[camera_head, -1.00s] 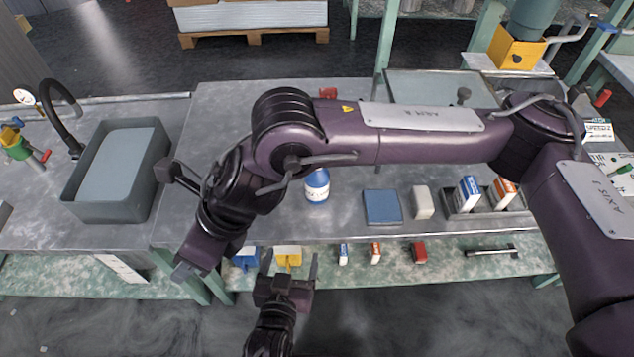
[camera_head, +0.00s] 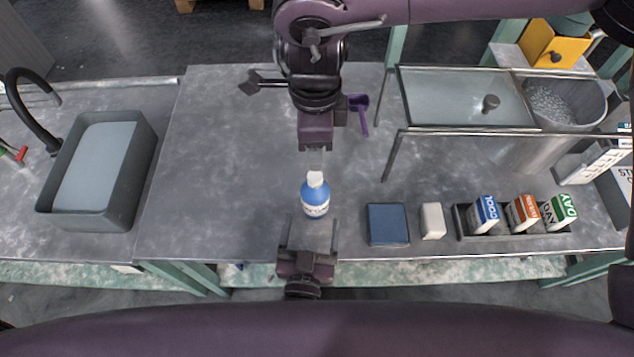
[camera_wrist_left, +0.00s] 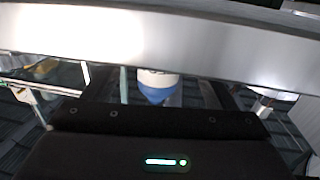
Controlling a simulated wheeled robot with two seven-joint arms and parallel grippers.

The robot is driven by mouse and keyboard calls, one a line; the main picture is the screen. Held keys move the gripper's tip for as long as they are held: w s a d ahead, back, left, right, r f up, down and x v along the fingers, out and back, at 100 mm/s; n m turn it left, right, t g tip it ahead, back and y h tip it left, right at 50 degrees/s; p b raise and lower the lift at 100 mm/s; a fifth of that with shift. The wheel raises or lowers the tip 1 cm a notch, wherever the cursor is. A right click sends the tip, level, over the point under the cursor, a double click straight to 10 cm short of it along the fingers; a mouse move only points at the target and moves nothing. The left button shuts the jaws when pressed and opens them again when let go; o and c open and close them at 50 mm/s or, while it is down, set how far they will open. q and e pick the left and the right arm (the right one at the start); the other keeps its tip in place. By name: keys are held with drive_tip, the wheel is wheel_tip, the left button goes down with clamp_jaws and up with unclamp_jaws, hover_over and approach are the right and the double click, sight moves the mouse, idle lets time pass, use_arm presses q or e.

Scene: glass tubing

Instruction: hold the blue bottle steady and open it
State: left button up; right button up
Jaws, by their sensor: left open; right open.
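The blue bottle (camera_head: 315,198) stands upright on the grey table, with a white cap (camera_head: 315,178) on top and a white label. My left gripper (camera_head: 311,222) is open at the front side of the bottle, its two fingers pointing toward it, one to each side. In the left wrist view, part of the bottle (camera_wrist_left: 158,88) shows in blue and white, and a grey band hides the rest of it. My right gripper (camera_head: 316,149) is open and empty, pointing down just behind the bottle and apart from the cap.
A blue block (camera_head: 387,224) and a white block (camera_head: 432,220) lie right of the bottle. A dark tray (camera_head: 462,222) with small cartons is further right. A purple scoop (camera_head: 360,110) lies behind. A grey basin (camera_head: 142,165) is at left. The table left of the bottle is clear.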

sight(313, 212)
use_arm(q)
drive_tip(key=shift+w+d+r, duration=0.1)
drive_tip(key=shift+w+d, duration=0.1)
drive_tip(key=shift+w, duration=1.4)
drive_tip(key=shift+w+d, duration=0.2)
drive_tip(key=shift+w, duration=1.35)
use_arm(e)
drive_tip(key=shift+s+r, duration=0.1)
drive_tip(key=shift+s, duration=0.2)
use_arm(q)
drive_tip(key=shift+c, duration=0.3)
